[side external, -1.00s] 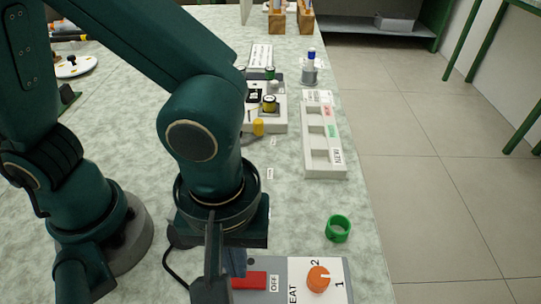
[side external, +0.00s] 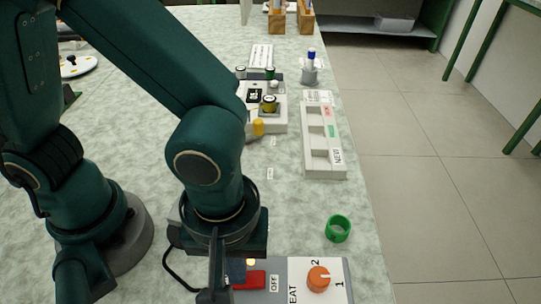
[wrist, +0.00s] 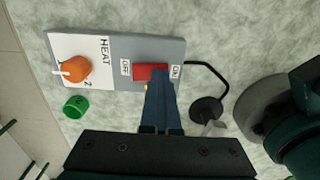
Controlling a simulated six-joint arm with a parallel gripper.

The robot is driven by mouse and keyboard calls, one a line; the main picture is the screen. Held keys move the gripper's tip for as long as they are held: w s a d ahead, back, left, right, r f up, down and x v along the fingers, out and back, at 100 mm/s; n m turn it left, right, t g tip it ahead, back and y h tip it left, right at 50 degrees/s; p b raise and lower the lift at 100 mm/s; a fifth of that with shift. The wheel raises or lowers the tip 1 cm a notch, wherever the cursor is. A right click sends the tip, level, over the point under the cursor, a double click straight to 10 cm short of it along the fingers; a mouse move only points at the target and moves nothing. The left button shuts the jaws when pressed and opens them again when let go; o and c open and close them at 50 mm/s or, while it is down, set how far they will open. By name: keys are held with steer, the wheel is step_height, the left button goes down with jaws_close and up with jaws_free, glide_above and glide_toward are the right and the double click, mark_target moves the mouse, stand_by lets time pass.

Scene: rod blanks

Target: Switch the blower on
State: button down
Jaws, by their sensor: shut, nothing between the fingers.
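The blower's grey and white control panel (side external: 300,264) lies at the bottom of the side view and at the top left of the wrist view (wrist: 112,80). Its red rocker switch (side external: 254,281) has OFF and ON labels, both readable in the wrist view (wrist: 150,72). A small amber light (side external: 251,262) glows beside the switch. My gripper (wrist: 158,88) is shut and empty, its fingertips at the switch, towards the ON end. Whether they touch it cannot be told. The fingers hide part of the switch. The blower's body is not clearly visible.
An orange heat knob (side external: 318,279) sits on the panel, marked 1 and 2. A green ring (side external: 338,229) lies near the table edge. A black cable (wrist: 215,75) leaves the panel. A white slotted tray (side external: 326,170) stands farther back.

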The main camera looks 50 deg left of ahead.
steer(key=shift+w+d+r, duration=0.1)
steer(key=shift+w+d, duration=0.45)
steer(key=shift+w, duration=0.05)
steer(key=shift+r, duration=0.15)
step_height(320, 180, up, 14)
steer(key=shift+s+a, duration=0.4)
stand_by(0.4)
steer(key=shift+w+d+t+h, duration=0.2)
steer(key=shift+t+h, duration=0.1)
steer(key=shift+t, duration=0.1)
